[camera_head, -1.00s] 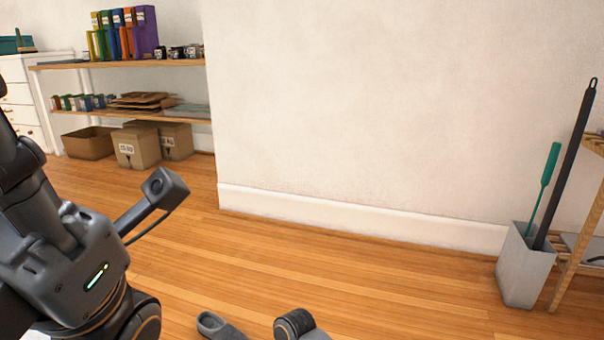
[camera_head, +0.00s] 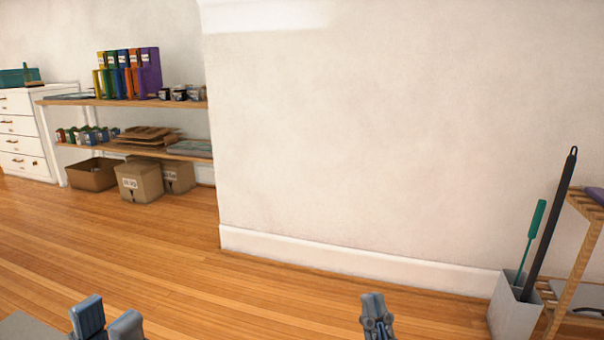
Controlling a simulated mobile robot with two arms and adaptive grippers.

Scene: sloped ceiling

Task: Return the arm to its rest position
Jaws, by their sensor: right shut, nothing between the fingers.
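My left gripper (camera_head: 107,322) shows at the bottom left of the head view. Its two grey-blue fingertips stand apart with a gap between them, and nothing shows in it. My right gripper (camera_head: 375,316) shows at the bottom, right of the middle. Its fingers are together and empty. Both grippers appear over the wooden floor, and the rest of both arms is below the picture.
A shelf (camera_head: 130,102) with binders stands at the back left, with cardboard boxes (camera_head: 140,182) under it, beside a white drawer unit (camera_head: 22,135). A grey bin (camera_head: 513,310) with long-handled tools and a wooden rack (camera_head: 585,205) stand at the right. The middle floor is clear.

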